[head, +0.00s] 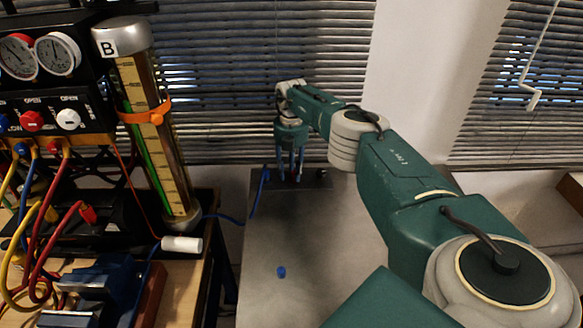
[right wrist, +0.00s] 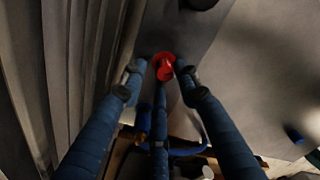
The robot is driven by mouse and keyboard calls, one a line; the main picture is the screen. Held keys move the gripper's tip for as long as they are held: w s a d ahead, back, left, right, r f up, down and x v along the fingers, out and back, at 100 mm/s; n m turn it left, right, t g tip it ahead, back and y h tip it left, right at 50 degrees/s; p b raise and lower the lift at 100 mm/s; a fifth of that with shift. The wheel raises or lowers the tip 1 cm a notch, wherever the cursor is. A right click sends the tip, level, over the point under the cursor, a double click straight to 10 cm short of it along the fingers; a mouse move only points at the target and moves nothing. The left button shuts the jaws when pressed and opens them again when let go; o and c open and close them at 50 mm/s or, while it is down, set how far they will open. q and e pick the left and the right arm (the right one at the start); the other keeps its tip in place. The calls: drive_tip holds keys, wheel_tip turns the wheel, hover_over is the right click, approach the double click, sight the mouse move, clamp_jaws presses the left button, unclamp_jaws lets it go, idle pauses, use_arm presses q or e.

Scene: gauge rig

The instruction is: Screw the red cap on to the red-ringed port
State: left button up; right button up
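My left gripper is not in view.
A blue cap (head: 281,271) lies on the table nearer me. A dark round piece (head: 321,173) is at the far right corner. The rig with gauges (head: 57,54), hoses and tube B (head: 150,130) stands left. Window blinds (head: 230,90) are behind. The middle of the table is clear.

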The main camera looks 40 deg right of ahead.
drive_tip(key=shift+s+d, duration=0.25)
drive_tip(key=shift+s, duration=0.05)
drive_tip(key=o, duration=0.6)
drive_tip(key=shift+s+d, duration=0.1)
drive_tip(key=shift+c, duration=0.2)
